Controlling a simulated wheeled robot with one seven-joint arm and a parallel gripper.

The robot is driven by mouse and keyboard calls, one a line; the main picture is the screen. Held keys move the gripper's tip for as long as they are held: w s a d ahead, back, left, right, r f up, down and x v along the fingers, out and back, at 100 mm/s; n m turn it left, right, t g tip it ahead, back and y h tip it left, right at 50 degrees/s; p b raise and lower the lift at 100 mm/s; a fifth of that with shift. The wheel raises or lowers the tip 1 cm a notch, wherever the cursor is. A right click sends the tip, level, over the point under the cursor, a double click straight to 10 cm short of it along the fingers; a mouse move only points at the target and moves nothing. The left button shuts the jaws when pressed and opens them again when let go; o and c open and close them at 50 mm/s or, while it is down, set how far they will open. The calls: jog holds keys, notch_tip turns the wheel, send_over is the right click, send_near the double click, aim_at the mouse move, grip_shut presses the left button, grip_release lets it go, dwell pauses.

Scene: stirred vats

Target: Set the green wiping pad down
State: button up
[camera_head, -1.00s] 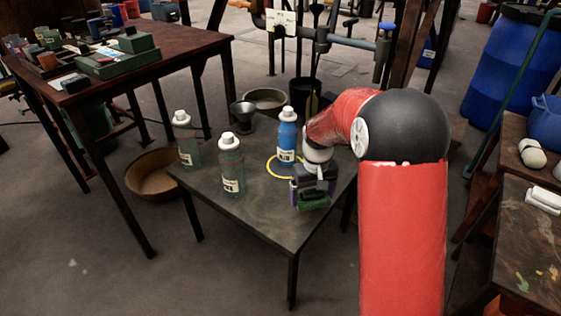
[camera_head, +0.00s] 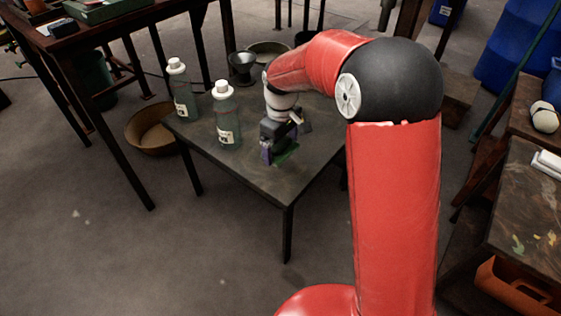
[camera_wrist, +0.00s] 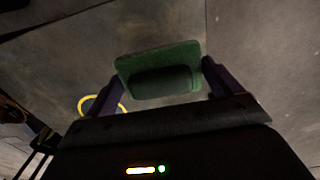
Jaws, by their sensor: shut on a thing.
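The green wiping pad (camera_head: 286,152) is at my gripper (camera_head: 278,158), low over the dark low table (camera_head: 250,181) near its front part. In the wrist view the green pad (camera_wrist: 160,70) sits between the two purple-grey fingers of my gripper (camera_wrist: 162,84), which is shut on it. Whether the pad touches the table top cannot be told. The wrist hides part of the pad in the head view.
Two clear bottles with white caps, one at the back left (camera_head: 181,90) and one nearer (camera_head: 226,116), stand left of my gripper. A dark funnel (camera_head: 241,67) is behind. A yellow ring (camera_wrist: 103,102) lies on the table. The front of the table is clear.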

aim_at(282, 142)
notch_tip(282, 142, down, 7)
jog(key=shift+f, duration=0.15)
jog(key=shift+f, duration=0.1)
dwell(0.3)
jog(key=o, duration=1)
notch_tip(282, 142, up, 12)
jog(key=shift+d+r, duration=0.1)
jog(key=shift+r, duration=0.15)
